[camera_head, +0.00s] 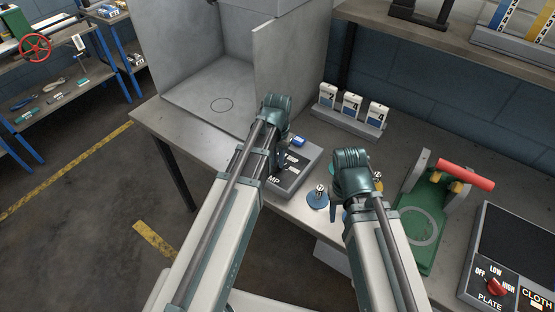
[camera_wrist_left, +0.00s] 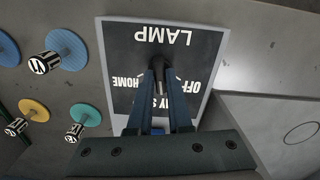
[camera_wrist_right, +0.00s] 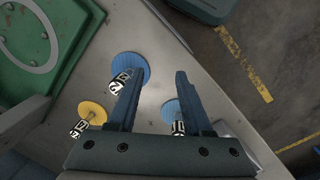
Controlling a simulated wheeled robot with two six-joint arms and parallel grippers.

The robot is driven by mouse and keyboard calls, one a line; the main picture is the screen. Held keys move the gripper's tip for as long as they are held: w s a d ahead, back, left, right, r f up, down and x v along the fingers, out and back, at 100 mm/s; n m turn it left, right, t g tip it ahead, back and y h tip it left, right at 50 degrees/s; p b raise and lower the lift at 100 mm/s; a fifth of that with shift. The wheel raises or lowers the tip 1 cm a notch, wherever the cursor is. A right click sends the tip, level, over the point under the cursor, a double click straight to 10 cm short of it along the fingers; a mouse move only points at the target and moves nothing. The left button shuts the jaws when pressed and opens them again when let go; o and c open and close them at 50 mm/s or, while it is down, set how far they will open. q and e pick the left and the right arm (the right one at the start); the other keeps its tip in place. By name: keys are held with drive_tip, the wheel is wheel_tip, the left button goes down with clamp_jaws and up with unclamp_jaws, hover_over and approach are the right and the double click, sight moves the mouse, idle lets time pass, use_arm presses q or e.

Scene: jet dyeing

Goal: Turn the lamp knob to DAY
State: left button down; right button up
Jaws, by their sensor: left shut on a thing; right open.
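The lamp box (camera_head: 306,168) sits near the front edge of the bench, partly hidden by my left arm. In the left wrist view its dark face (camera_wrist_left: 122,62) reads LAMP upside down, with OFF, HOME and a partly covered middle label. My left gripper (camera_wrist_left: 160,76) points down at the face, its fingers shut on the dark lamp knob (camera_wrist_left: 158,68). The fingers hide most of the knob, so I cannot tell which label it points to. My right gripper (camera_wrist_right: 159,75) is open and empty above the bench, near small numbered pieces on coloured discs.
A blue disc piece (camera_head: 318,196) stands right of the lamp box; yellow (camera_wrist_right: 92,112) and lighter blue (camera_wrist_right: 171,108) ones are nearby. A green fixture with a red handle (camera_head: 466,178), a PLATE control box (camera_head: 490,290) and a grey booth (camera_head: 215,85) stand around.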

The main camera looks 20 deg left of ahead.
sight(277, 162)
use_arm(q)
drive_tip(key=shift+n, duration=1.1)
drive_tip(key=c, duration=0.8)
unclamp_jaws()
drive_tip(key=shift+c, duration=0.2)
use_arm(e)
drive_tip(key=shift+r, duration=0.1)
use_arm(q)
wheel_tip(277, 162, up, 14)
drive_tip(key=p, duration=1.3)
drive_tip(key=shift+p, duration=0.4)
use_arm(e)
wheel_tip(277, 162, up, 14)
use_arm(q)
drive_tip(key=shift+f, duration=0.15)
use_arm(e)
drive_tip(key=shift+f, duration=0.2)
